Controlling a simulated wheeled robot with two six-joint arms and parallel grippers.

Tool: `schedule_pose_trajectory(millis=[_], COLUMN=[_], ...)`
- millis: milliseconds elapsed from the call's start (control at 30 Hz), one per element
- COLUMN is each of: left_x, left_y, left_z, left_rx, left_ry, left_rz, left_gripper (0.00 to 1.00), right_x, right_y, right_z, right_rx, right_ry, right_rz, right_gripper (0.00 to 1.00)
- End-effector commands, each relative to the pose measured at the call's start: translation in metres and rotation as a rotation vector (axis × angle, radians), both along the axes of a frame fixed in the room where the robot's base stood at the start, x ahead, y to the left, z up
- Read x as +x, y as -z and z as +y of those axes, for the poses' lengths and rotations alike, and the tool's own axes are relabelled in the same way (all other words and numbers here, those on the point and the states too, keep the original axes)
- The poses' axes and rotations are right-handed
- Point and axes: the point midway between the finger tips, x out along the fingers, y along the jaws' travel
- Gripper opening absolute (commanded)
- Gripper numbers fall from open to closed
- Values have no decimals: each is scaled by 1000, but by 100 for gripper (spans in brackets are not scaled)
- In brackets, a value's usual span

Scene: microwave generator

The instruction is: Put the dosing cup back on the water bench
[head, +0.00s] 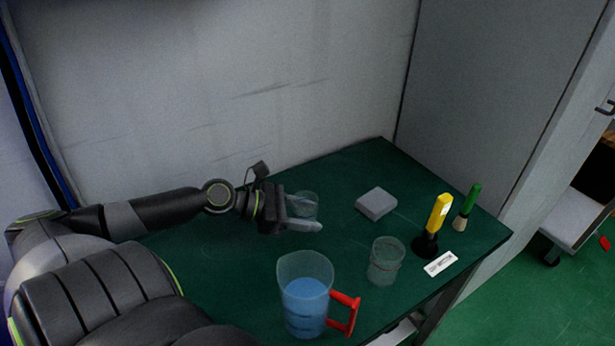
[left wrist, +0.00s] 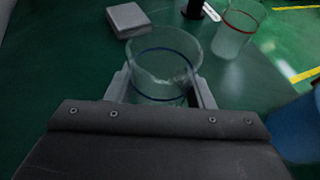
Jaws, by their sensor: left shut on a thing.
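The dosing cup, a clear cup with a blue ring (left wrist: 165,62), is between the fingers of my left gripper (head: 305,213). In the head view the cup (head: 303,203) shows over the back left part of the green bench (head: 222,272). My left gripper is shut on it. The cup looks upright; I cannot tell whether its base touches the bench top. My right gripper is not in view.
A jug of blue water with a red handle (head: 305,295) stands at the front. A clear cup with a red ring (head: 386,262) stands right of it. A grey block (head: 376,204), a yellow-handled tool (head: 438,215), a green-handled brush (head: 470,203) and a white label (head: 441,263) are further right.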

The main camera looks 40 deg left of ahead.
Motion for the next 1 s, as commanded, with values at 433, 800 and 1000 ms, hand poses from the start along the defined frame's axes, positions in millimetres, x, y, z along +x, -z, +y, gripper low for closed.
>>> schedule_pose_trajectory(millis=[433, 800, 1000], left_x=[0, 0, 0], left_y=[40, 42, 42], left_z=[0, 0, 0], left_rx=[1, 1, 0], left_ry=[2, 1, 1], left_rz=[-1, -1, 0], left_gripper=[23, 61, 70], right_x=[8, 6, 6], right_y=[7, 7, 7], right_z=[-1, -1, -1], right_rx=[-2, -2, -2], right_ry=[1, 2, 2], right_rz=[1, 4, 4], right_gripper=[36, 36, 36])
